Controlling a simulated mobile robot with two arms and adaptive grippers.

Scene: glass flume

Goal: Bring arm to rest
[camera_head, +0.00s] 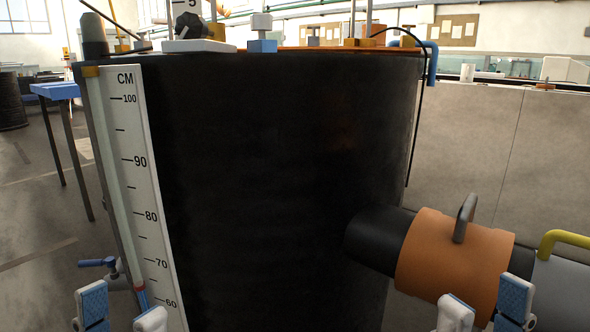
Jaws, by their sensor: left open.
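My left gripper (122,312) shows at the bottom left edge, with its two blue-and-white fingertips apart and nothing between them. It is in front of the lower part of the tank's scale. My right gripper (486,310) shows at the bottom right, its two fingertips also apart, in front of the lower part of an orange pipe collar (455,262). I cannot tell whether it touches the collar. Both arms behind the fingertips are out of the picture.
A large black cylindrical tank (280,180) fills the middle. A white centimetre scale (140,185) runs down its left side, near a blue valve (97,262). A black pipe leads right through the collar, by a yellow handle (565,238). A blue table (57,92) stands left; floor there is open.

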